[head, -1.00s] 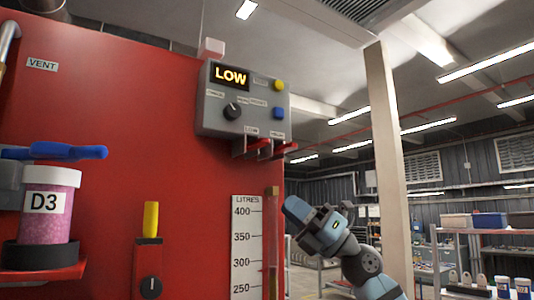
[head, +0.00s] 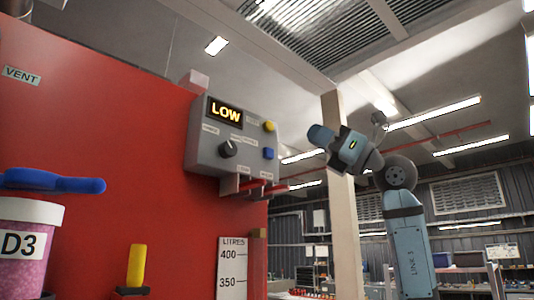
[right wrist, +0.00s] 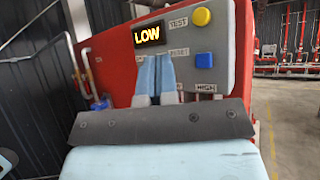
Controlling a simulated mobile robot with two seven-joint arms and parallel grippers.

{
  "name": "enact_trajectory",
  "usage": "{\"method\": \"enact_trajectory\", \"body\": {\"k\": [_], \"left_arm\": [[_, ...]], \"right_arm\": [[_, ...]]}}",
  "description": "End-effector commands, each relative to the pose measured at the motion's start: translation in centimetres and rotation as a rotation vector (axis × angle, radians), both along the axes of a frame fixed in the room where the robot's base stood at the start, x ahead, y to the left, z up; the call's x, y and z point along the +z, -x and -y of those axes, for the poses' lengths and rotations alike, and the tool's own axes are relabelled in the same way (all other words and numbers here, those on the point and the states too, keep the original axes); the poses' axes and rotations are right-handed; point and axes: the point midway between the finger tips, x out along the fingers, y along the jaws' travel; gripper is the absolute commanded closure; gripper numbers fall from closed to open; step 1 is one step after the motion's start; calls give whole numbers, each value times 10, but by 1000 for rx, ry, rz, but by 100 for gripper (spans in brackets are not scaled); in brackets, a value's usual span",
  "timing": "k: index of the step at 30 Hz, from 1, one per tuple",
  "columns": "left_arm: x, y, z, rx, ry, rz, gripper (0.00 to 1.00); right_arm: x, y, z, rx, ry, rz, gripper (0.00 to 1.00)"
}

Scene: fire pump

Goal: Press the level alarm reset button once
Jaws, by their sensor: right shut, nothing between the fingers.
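The grey alarm box (head: 205,150) is on the red tank, with a lit LOW display (head: 225,111). A yellow button (head: 269,126) is at its upper right, and a blue button (head: 268,153) is below it. In the right wrist view the yellow button (right wrist: 202,17) is beside a TEST label, and the blue button (right wrist: 204,60) is beside a label that seems to read RESET. My right gripper (head: 318,133) is shut and empty, to the right of the box and apart from it. Its fingertips (right wrist: 156,62) cover part of the box left of the blue button. My left gripper is out of view.
A black knob (head: 228,148) is on the box, with red levers (head: 256,186) below. A pale post (head: 340,200) stands behind my right gripper. A pink D3 jar (head: 22,245) and a blue handle (head: 50,181) are at the left. Shelving is far behind.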

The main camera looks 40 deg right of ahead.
Motion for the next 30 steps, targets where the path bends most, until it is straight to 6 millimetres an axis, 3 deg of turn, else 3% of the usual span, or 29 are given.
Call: {"method": "enact_trajectory", "body": {"k": [10, 24, 30], "left_arm": [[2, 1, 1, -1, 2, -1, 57], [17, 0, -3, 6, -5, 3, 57], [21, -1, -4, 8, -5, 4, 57]], "right_arm": [[0, -9, -2, 4, 1, -2, 100], [2, -71, -7, 5, -1, -3, 100], [0, -85, -8, 4, 0, -1, 100]]}}
